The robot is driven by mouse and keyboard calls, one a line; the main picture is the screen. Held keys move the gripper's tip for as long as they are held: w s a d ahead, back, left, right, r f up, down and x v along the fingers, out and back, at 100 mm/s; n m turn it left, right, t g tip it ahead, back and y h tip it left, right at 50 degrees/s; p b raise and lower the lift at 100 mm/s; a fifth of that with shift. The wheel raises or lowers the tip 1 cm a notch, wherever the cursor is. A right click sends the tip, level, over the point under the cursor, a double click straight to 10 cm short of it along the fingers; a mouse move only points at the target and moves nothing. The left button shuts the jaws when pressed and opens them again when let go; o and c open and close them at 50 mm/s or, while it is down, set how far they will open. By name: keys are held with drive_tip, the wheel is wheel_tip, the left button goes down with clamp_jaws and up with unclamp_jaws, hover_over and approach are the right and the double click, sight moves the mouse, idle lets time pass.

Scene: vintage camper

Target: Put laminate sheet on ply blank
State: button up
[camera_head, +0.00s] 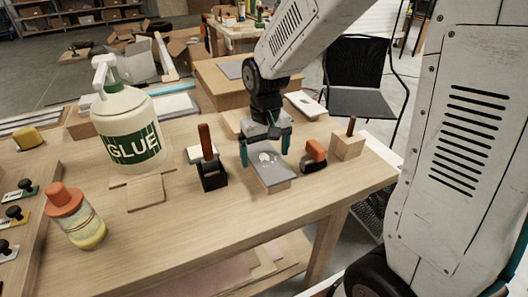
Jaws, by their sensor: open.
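A grey laminate sheet (268,178) with a whitish patch on its top lies near the table's middle. It rests over a pale wooden piece (281,187), probably the ply blank, of which only the front edge shows. I cannot tell how closely their edges line up or whether they touch all over. My gripper (265,158) points down over the sheet's far part. Its teal fingers are open, one on each side of the sheet. Whether the fingers touch the sheet is unclear.
A black holder with an orange-brown handle (205,140) stands close left, and an orange-and-black tool (314,155) close right. A wooden block with a peg (347,143) is farther right. A large glue bottle (128,125) and an orange-capped jar (75,215) stand left. The front table surface is clear.

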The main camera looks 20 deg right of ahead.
sight(265, 159)
wheel_tip(265, 159, up, 12)
drive_tip(key=f, duration=0.1)
drive_tip(key=s+d+r, duration=0.1)
drive_tip(key=s, duration=1)
drive_tip(key=s+d+r+t, duration=0.1)
drive_tip(key=s, duration=1)
drive_tip(key=shift+d, duration=0.35)
drive_tip(key=shift+r, duration=0.1)
